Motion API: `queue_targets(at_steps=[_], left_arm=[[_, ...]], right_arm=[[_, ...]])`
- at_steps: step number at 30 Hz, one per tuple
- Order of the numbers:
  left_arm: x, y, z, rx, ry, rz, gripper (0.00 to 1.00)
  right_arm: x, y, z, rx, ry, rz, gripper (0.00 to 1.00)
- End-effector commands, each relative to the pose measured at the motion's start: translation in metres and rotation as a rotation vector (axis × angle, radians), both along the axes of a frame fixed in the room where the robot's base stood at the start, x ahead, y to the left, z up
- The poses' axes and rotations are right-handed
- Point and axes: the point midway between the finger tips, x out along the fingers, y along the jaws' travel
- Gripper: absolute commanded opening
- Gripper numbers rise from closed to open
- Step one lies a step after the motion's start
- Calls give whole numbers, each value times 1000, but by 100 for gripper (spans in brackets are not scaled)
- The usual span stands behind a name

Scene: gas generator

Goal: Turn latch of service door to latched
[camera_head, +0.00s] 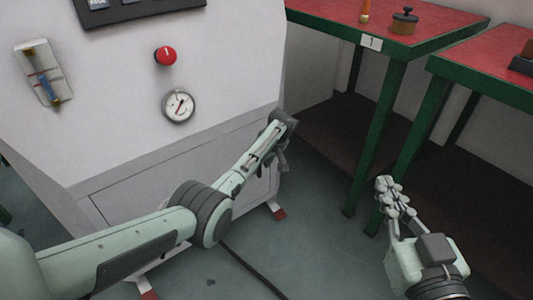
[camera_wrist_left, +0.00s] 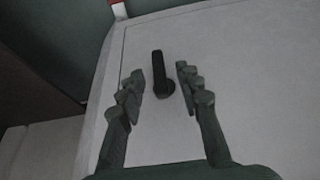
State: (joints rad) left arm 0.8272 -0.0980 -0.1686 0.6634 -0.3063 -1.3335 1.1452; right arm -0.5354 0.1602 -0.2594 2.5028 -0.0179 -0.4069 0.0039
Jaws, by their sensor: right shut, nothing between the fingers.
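The service door (camera_head: 130,202) is the pale lower panel of the white generator cabinet in the head view. It also fills much of the left wrist view (camera_wrist_left: 245,75). The latch (camera_wrist_left: 159,75) is a dark elongated handle on the door in the left wrist view, roughly upright in that picture. My left gripper (camera_wrist_left: 161,80) is open, with one finger on each side of the latch; I cannot tell whether they touch it. In the head view my left gripper (camera_head: 281,158) is partly hidden by its wrist, and the latch is hidden. My right gripper (camera_head: 384,184) is shut and empty, away from the cabinet.
A red emergency knob (camera_head: 165,55) and a round gauge (camera_head: 179,106) are on the cabinet above the door. Green tables with red tops (camera_head: 440,25) stand at the right, near my right arm. A dark cable (camera_head: 252,268) lies on the floor.

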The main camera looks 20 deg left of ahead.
Motion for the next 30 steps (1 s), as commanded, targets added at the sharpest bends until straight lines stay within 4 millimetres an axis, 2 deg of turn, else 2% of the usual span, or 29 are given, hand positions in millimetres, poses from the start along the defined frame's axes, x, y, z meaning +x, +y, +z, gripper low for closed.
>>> queue_targets(at_steps=[6,12,18,30], left_arm=[[-10,-16,45,-2,-4,-1,34],[-17,-24,72,0,-3,-1,34],[-19,-27,81,1,-1,0,34],[-19,-27,81,1,-1,0,34]], right_arm=[[0,0,0,0,0,0,0],[0,0,0,0,-1,0,0],[0,0,0,0,-1,0,0],[0,0,0,0,-1,0,0]])
